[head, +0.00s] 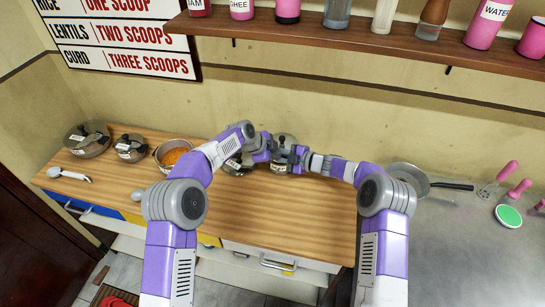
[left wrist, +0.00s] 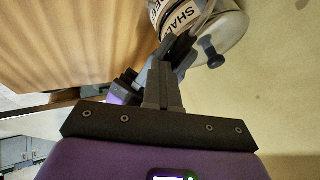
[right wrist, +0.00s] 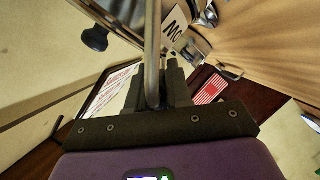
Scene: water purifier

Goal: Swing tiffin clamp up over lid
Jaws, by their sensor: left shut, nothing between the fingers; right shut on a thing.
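The metal tiffin (head: 282,168) stands at the back right of the wooden counter, largely hidden behind both grippers. Whether the clamp lies over the lid is hidden. My left gripper (head: 273,149) is at the tiffin's left side, its fingers (left wrist: 160,75) shut and empty, close to the tiffin.
Two lidded steel pots (head: 88,140) (head: 130,148) and an open pot of orange food (head: 176,154) stand along the counter's left. A ladle (head: 70,175) lies in front. A pan (head: 408,180) is at right. The shelf (head: 380,43) overhangs; the counter's front middle is clear.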

